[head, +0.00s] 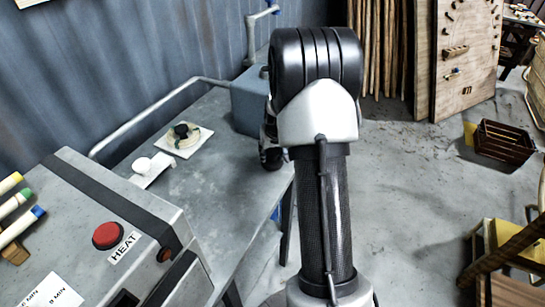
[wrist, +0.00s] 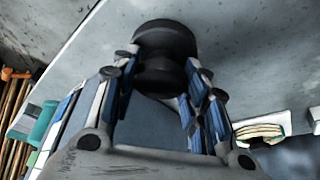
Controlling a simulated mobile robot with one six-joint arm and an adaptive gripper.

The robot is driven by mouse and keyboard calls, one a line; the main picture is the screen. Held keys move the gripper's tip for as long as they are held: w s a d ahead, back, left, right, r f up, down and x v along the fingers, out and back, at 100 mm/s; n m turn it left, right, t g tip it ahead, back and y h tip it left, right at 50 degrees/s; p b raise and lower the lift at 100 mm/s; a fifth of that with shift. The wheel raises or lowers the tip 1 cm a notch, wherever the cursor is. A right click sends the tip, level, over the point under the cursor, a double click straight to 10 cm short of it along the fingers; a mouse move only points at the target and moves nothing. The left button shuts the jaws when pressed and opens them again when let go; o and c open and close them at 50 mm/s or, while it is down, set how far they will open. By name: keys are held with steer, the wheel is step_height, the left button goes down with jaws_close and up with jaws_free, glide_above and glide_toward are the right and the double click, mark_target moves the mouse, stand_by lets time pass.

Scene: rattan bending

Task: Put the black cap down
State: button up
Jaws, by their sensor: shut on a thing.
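The black cap (wrist: 165,45) is a dark, round, spool-shaped piece. In the wrist view it sits between the blue-padded fingers of my gripper (wrist: 165,76), which is shut on it. The grey bench top (wrist: 255,60) lies beyond the cap; I cannot tell whether the cap touches it. In the head view my arm hides most of the gripper, and a dark part shows at the right edge of the bench (head: 215,165).
A white plate (head: 198,142) with a dark round piece stands on the bench. The grey machine with a red HEAT button (head: 107,235) is at the front left. A blue-grey box (head: 247,100) stands behind.

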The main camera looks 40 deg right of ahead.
steer(key=shift+f, duration=0.65)
steer(key=shift+f, duration=0.15)
steer(key=o, duration=1.1)
steer(key=shift+c, duration=0.2)
